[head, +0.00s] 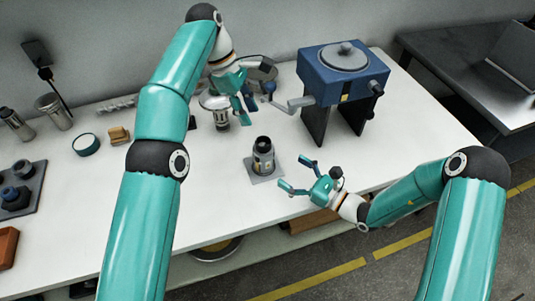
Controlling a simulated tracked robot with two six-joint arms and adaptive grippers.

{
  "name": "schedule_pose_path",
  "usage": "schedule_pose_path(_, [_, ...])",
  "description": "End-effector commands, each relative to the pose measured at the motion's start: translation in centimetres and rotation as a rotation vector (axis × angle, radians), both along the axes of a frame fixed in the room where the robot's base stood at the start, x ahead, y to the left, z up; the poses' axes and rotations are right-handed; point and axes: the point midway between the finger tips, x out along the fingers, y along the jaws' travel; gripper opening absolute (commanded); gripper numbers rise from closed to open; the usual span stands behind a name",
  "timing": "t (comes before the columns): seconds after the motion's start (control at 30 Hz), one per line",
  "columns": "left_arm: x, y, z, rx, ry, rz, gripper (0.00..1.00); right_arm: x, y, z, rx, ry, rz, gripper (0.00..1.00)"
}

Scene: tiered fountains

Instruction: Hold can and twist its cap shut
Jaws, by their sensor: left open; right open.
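A grey can (263,163) stands upright on a small square plate (272,178) near the middle of the table. Its dark top (263,142) looks like the cap; I cannot tell how tightly it sits. My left gripper (254,106) is open above the table, behind the can and apart from it. My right gripper (292,174) is open at the can's right, its fingers pointing left toward it, with a small gap in the picture. Both grippers look empty.
A blue box machine (343,80) on dark legs, with a crank, stands behind right. A metal piece (214,104) stands by my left gripper. A teal ring (86,144), metal cups (54,111) and a dark tray (22,187) are at left. White table (225,200) is clear front-left of the can.

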Motion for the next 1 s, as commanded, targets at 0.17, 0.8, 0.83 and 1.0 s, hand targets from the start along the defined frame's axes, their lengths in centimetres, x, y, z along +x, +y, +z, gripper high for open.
schedule_pose_path(0.17, [0.0,0.0,0.0,0.000,0.000,0.000,0.42,2.3,3.0,0.0,-0.001,-0.002,0.004,0.90])
schedule_pose_path(0.8, [0.0,-0.1,0.0,0.000,0.001,-0.001,0.42,6.4,8.1,0.0,-0.001,0.001,-0.001,0.90])
schedule_pose_path(0.83, [0.0,-0.1,0.0,0.000,0.001,-0.001,0.42,6.4,8.1,0.0,-0.001,0.001,-0.001,0.90])
schedule_pose_path(1.0, [0.0,-0.1,0.0,0.000,0.000,-0.002,0.42,6.4,8.0,0.0,-0.001,0.001,-0.001,0.87])
